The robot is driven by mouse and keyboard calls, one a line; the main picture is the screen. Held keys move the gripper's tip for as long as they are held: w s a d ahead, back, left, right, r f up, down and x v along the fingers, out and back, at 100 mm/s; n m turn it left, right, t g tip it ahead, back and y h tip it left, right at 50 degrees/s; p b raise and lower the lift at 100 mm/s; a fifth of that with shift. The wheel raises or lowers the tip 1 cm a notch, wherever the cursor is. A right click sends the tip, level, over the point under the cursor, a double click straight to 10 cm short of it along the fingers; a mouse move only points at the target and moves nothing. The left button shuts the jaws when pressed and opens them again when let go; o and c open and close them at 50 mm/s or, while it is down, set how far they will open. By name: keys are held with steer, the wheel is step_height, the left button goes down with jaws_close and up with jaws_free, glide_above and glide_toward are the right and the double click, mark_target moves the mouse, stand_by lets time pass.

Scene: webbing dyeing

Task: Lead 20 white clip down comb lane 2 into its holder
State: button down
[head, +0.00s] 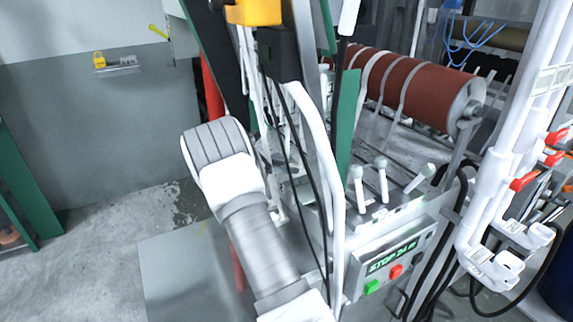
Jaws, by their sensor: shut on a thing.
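My arm rises from the bottom middle and its thick grey-and-white joint hides part of the machine behind it. I cannot make out my gripper in this view. I cannot pick out the white clip, comb lane 2 or the clip's holder. Slim white and dark upright parts of the machine (322,150) stand just right of my arm, with thin dark lines running down among them.
A red-brown roller (425,95) with pale straps lies behind. White-knobbed levers (381,180) stand above a control panel (388,262) with a lit display. White pipes (490,200) with red handles rise at right. Open floor (110,245) lies left, before a grey wall.

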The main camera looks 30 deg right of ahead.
steer(key=shift+f, duration=0.15)
steer(key=shift+c, duration=1.7)
jaws_free()
